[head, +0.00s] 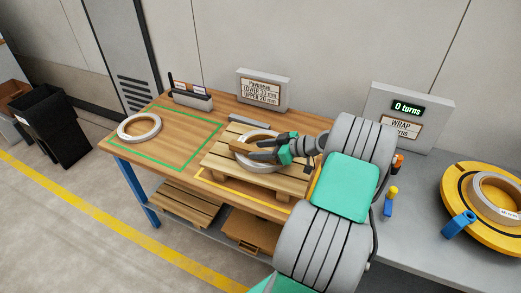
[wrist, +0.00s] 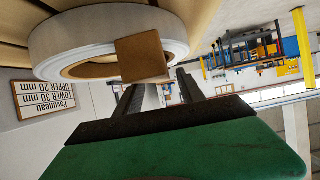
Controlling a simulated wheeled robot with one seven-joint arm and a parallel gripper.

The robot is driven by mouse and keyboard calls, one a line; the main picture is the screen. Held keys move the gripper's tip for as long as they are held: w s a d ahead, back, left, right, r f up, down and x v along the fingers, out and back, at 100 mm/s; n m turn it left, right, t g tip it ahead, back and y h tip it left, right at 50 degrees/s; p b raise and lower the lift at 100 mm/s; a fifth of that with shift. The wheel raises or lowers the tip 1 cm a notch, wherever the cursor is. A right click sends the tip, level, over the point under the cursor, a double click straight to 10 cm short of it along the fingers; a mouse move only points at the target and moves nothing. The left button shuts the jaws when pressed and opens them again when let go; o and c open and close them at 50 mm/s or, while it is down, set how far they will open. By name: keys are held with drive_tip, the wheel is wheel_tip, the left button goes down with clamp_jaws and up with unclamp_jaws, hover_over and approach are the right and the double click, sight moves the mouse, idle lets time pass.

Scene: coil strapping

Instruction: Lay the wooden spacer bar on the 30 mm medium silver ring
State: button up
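A pale silver ring (head: 250,136) lies on the slatted pallet in the middle of the workbench. It fills the top of the inverted wrist view (wrist: 60,45). The wooden spacer bar (head: 241,148) lies across this ring. The wrist view shows its square end (wrist: 142,57) against the ring's rim and opening. My gripper (head: 256,149) reaches in low from the right at the bar. Its dark fingers are apart in the wrist view (wrist: 158,84), with a gap between them; the bar's end overlaps the left fingertip. Firm contact between bar and ring cannot be judged.
Another silver ring (head: 139,127) lies in the green outline at left. A sign (head: 263,88) stands behind the pallet (head: 278,180). A yellow turntable (head: 455,185) with a ring and a turns display (head: 407,108) are at right. Bench space right of the green outline's ring is clear.

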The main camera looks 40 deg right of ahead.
drive_tip(key=shift+s+d+r+p, duration=0.1)
drive_tip(key=shift+r+p, duration=0.6)
drive_tip(key=v, duration=1.2)
drive_tip(key=w+a+m+g+h, duration=0.1)
drive_tip(key=w+a+g, duration=0.2)
drive_tip(key=a, duration=0.6)
drive_tip(key=w+a+g+h, duration=0.1)
drive_tip(key=w+a+g, duration=0.15)
drive_tip(key=a, duration=0.65)
drive_tip(key=s+a+m+h, duration=0.1)
drive_tip(key=s+a, duration=0.3)
drive_tip(key=s+a+m+g+h, duration=0.1)
drive_tip(key=s+a+m+h, duration=0.1)
drive_tip(key=s+a, duration=0.2)
drive_tip(key=s+a+m+g+h, duration=0.1)
drive_tip(key=s+a+m, duration=0.1)
drive_tip(key=s+a, duration=0.3)
drive_tip(key=shift+r+g+h+b, duration=0.15)
drive_tip(key=shift+g+h+b, duration=0.15)
drive_tip(key=shift+b, duration=0.1)
